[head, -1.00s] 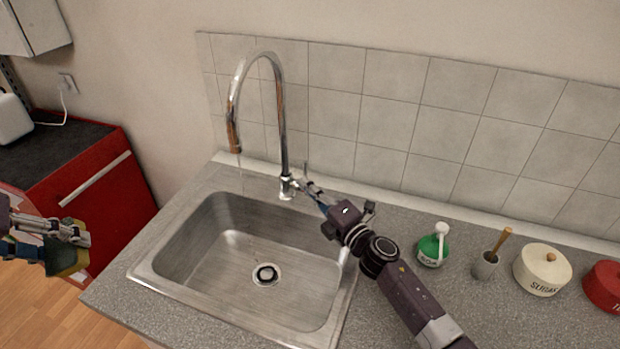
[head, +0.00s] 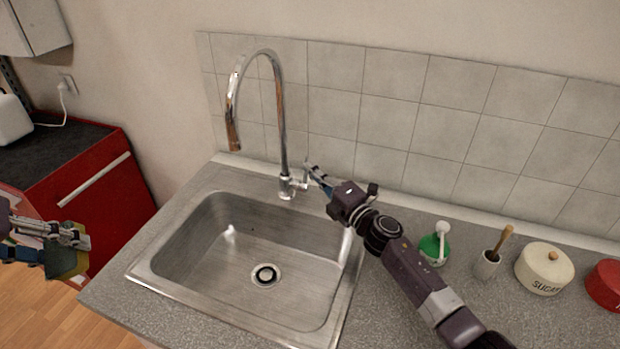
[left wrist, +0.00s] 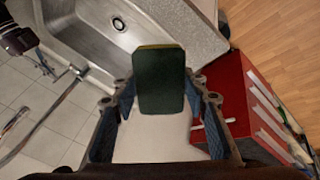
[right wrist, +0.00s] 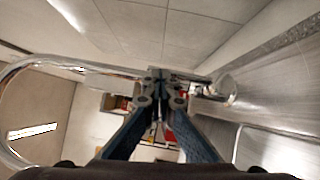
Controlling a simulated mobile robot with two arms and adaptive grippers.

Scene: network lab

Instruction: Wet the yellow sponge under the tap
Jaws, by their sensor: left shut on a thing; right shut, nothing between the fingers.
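The sponge (head: 68,263) is held by my left gripper (head: 84,238) at the left edge of the head view, left of the sink and away from the tap. In the left wrist view the sponge (left wrist: 160,82) shows a dark green face and a thin yellow edge between the fingers. The chrome tap (head: 283,115) arches over the sink (head: 235,245). I see no water under its spout (head: 233,135). My right gripper (head: 314,173) is shut and empty at the small lever (head: 307,172) on the tap's base; I cannot tell whether they touch.
A green-and-white soda container (head: 436,245), a small pot with a brush (head: 488,262), a cream sugar tin (head: 543,268) and a red tin (head: 606,285) stand on the counter at right. A red cabinet (head: 85,190) stands left of the sink. The basin is empty.

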